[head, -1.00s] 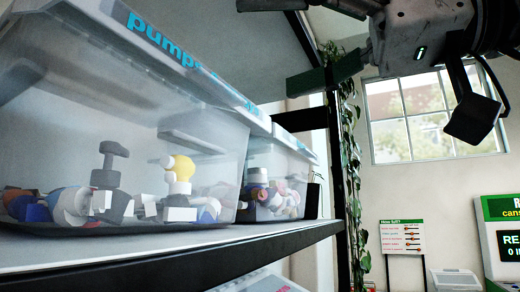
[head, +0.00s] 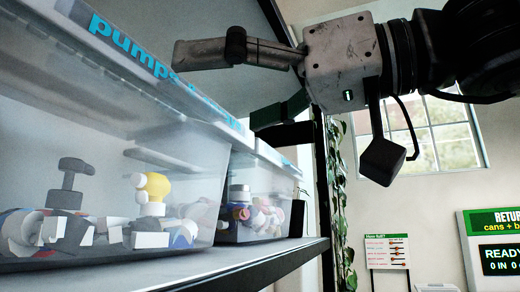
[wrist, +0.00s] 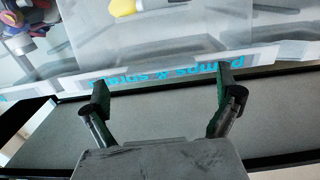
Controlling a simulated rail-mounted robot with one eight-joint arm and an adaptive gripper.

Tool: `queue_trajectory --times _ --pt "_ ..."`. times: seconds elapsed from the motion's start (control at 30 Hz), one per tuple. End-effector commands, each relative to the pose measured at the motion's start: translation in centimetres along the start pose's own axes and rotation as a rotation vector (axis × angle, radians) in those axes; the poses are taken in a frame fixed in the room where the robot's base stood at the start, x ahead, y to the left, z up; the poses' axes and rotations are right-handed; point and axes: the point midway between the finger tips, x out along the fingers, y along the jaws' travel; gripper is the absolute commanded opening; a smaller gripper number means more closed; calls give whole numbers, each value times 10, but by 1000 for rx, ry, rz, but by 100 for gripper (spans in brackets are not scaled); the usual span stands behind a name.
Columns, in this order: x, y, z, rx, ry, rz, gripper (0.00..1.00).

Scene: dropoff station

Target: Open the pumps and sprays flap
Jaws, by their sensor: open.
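The pumps and sprays bin (head: 110,150) is a clear plastic box on the shelf at the left of the head view. Pump and spray heads show through its front, one of them yellow. Its flap (head: 150,65), with blue lettering on the front edge, lies over the bin and looks shut. The lettered edge also shows upside down in the wrist view (wrist: 180,75). My gripper (head: 225,85) is at the flap's level in the head view. In the wrist view my gripper (wrist: 165,88) is open and empty, its fingertips close to the lettered edge. I cannot tell whether they touch it.
A second clear bin (head: 262,200) with mixed caps stands beside the first on the shelf (head: 250,262). A dark shelf post rises at the right of the bins, with a hanging plant (head: 340,200) behind. A return machine (head: 490,240) and a sign (head: 387,250) stand farther right.

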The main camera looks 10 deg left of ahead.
Motion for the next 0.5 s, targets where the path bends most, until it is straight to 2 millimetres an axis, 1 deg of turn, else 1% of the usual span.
queue_trajectory --times 0.1,0.3,0.5 --pt "11 -2 0 0 0 -5 98" --pt "27 -1 0 0 0 -3 98" --pt "34 -1 0 0 0 -2 98"
